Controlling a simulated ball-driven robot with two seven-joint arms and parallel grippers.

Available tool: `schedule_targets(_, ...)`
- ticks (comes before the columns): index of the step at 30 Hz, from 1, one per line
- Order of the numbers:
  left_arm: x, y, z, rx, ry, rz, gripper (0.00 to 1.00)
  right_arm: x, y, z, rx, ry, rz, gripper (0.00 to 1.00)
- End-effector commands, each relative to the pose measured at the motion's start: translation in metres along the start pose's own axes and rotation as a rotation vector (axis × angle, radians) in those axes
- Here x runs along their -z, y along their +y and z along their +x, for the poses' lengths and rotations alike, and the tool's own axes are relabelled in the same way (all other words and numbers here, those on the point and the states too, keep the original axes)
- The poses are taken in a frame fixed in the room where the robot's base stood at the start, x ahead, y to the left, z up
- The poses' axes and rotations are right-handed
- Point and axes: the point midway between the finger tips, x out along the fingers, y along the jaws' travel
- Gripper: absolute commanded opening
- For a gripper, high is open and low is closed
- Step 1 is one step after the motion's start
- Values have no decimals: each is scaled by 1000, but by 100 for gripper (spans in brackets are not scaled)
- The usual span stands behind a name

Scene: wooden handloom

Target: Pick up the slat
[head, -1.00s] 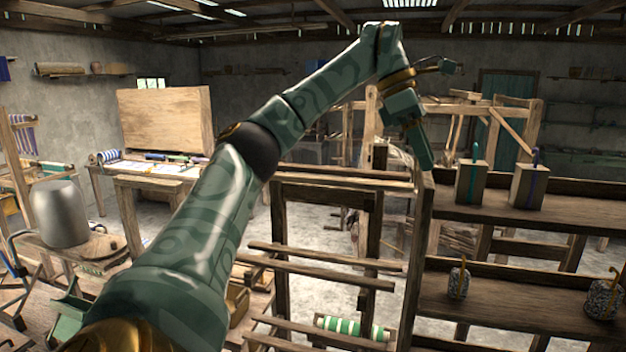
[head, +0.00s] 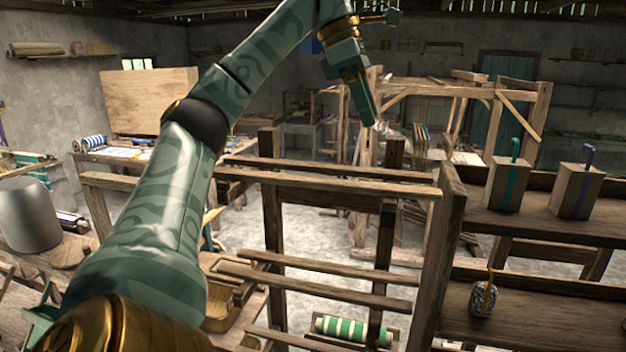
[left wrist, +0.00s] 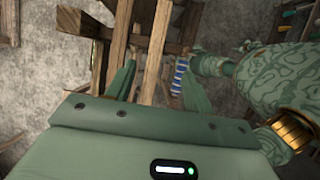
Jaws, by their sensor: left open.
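Several long, thin wooden slats lie level across a wooden rack in the head view. An upper slat (head: 325,172) and one just in front of it (head: 310,188) run towards the right post; lower slats (head: 315,287) lie below. I cannot tell which one is the task's slat. My left gripper (head: 367,112) points down above the upper slats, apart from them in the head view. In the left wrist view its two fingers (left wrist: 158,85) are spread, with wooden bars (left wrist: 152,50) showing beyond and between them. Nothing is held. My right gripper is not in view.
The rack's right post (head: 440,260) stands beside shelves (head: 550,222) holding two wooden blocks (head: 505,185) and a wrapped weight (head: 483,299). A green-striped roll (head: 350,330) lies low in the rack. A grey metal vessel (head: 28,215) stands at left.

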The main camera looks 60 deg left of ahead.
Motion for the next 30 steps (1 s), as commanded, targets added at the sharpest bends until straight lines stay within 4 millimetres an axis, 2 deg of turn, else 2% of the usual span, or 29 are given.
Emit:
schedule_targets(1, 1, 1, 14, 7, 6, 1, 53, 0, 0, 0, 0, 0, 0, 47)
schedule_targets(9, 1, 1, 69, 3, 3, 0, 53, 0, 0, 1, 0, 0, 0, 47)
schedule_targets(16, 0, 1, 88, 2, 2, 0, 53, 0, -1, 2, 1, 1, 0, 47)
schedule_targets(24, -1, 4, 128, 3, 2, 0, 53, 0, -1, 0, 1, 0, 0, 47)
schedule_targets(30, -2, 4, 133, 0, -1, -1, 53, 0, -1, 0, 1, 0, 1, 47)
